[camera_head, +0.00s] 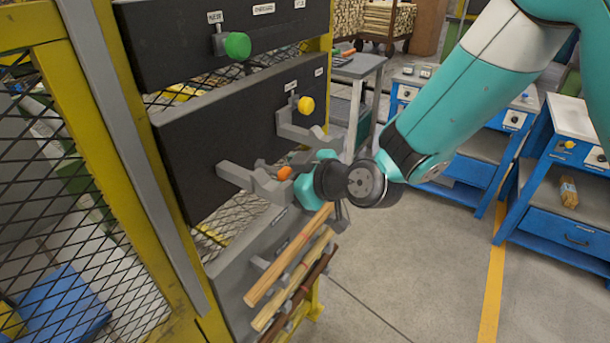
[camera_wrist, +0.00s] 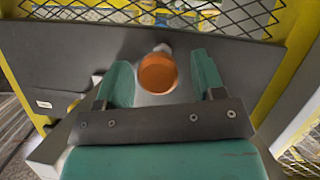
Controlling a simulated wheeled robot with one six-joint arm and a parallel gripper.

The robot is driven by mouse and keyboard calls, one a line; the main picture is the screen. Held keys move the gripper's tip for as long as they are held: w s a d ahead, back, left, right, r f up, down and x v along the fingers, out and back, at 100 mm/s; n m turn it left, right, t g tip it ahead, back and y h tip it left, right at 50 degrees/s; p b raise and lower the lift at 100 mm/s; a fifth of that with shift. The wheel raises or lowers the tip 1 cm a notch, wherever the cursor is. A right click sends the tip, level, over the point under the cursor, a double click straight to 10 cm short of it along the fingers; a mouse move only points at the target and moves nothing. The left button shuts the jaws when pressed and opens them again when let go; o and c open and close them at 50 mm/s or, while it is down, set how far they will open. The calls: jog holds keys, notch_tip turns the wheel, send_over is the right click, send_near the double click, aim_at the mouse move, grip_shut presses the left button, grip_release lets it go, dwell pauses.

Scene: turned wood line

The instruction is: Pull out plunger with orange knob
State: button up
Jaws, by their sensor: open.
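The orange knob (camera_head: 285,173) stands out from the dark panel at the grey bracket, low on the middle board. In the wrist view the orange knob (camera_wrist: 158,73) is a round face between and just beyond the two teal fingers. My gripper (camera_head: 302,178) is at the knob in the head view, with its fingers pointing toward the panel. In the wrist view my gripper (camera_wrist: 163,80) is open, with a gap on both sides of the knob. The plunger's shaft is mostly hidden behind the knob; a short pale piece shows above it.
A green knob (camera_head: 237,45) and a yellow knob (camera_head: 306,106) sit higher on the boards. Grey bracket arms (camera_head: 240,178) jut out close to my gripper. Wooden rods (camera_head: 288,256) rest on pegs below. Open floor (camera_head: 400,265) lies to the right, before blue workbenches (camera_head: 560,229).

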jog(key=b+v, duration=1)
jog(key=v, duration=0.7)
jog(key=shift+s, duration=0.2)
jog(key=shift+d, duration=0.1)
jog(key=s+d+f+m+g+h, duration=0.2)
jog(key=s+f+m+g+h, duration=0.1)
jog(key=s, duration=0.4)
jog(key=s+d+f+m+g+h, duration=0.3)
jog(key=s+f+g, duration=0.1)
jog(key=s, duration=0.3)
jog(key=shift+d+g, duration=0.2)
jog(key=shift+g, duration=0.6)
